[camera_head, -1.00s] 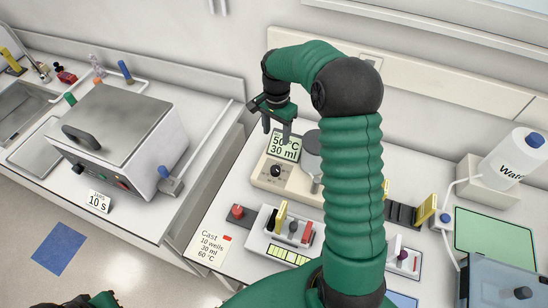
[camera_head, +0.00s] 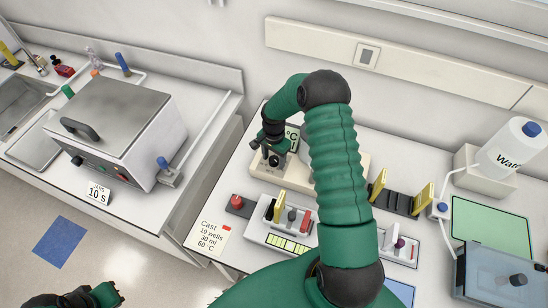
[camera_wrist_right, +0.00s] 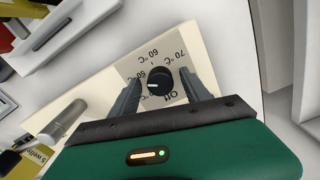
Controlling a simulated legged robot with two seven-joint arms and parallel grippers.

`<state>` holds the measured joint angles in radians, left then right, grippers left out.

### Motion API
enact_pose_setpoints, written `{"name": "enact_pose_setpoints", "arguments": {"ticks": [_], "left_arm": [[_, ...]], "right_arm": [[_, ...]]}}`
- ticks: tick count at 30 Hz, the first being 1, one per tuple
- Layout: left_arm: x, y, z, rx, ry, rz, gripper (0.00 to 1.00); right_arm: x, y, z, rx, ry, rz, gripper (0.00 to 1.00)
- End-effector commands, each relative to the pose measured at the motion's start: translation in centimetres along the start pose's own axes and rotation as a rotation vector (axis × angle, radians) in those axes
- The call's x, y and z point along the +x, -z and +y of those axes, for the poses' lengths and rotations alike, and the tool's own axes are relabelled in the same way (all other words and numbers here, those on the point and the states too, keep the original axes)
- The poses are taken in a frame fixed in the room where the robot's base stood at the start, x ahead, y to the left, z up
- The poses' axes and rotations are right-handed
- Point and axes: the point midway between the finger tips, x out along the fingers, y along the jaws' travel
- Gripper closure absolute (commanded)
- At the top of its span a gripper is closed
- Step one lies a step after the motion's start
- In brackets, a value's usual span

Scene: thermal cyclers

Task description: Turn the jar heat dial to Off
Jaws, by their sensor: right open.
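The jar heat dial (camera_wrist_right: 160,82) is a round black knob on a cream panel (camera_wrist_right: 112,75), with Off, 50, 60 and 70 °C printed around it. Its white mark lies on the left side of the knob in the wrist view, near the 50 °C label and away from Off. My right gripper (camera_wrist_right: 160,78) is open, with one finger on each side of the dial; I cannot tell if they touch it. In the head view my right gripper (camera_head: 274,158) is down at the cream heater and hides much of its front. My left gripper (camera_head: 92,297) is partly seen at the bottom left.
A Cast note (camera_head: 209,237), a red button (camera_head: 237,201) and a comb rack (camera_head: 270,238) lie in front of the heater. A yellow-ended black rack (camera_head: 398,203) stands to the right. A metal-lidded bath (camera_head: 125,115) is on the left bench, across a gap.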

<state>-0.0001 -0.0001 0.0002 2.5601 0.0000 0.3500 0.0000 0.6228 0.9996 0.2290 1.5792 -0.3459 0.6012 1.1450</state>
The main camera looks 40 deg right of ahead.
Motion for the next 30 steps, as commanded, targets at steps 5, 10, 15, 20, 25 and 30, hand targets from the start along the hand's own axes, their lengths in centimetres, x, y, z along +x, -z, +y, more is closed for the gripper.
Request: {"name": "enact_pose_setpoints", "arguments": {"ticks": [5, 10, 15, 20, 25, 30], "left_arm": [[0.01, 0.00, -0.01, 0.000, 0.000, 0.000, 1.00], [0.01, 0.00, -0.01, 0.000, 0.000, 0.000, 1.00], [0.00, 0.00, -0.01, 0.000, 0.000, 0.000, 1.00], [0.06, -0.01, -0.01, 0.000, 0.000, 0.000, 1.00], [0.26, -0.06, -0.01, 0.000, 0.000, 0.000, 1.00], [0.63, -0.15, -0.01, 0.000, 0.000, 0.000, 1.00]], "right_arm": [[-0.02, 0.00, 0.01, 0.000, 0.000, 0.000, 0.66], [-0.01, 0.10, 0.02, 0.000, 0.001, -0.002, 0.88], [-0.04, 0.13, -0.03, 0.000, 0.002, -0.001, 1.00], [-0.04, 0.21, -0.05, -0.008, 0.002, 0.001, 1.00], [-0.03, 0.25, -0.07, -0.052, 0.003, 0.002, 1.00], [-0.03, 0.30, -0.08, -0.147, 0.004, 0.004, 1.00]]}}
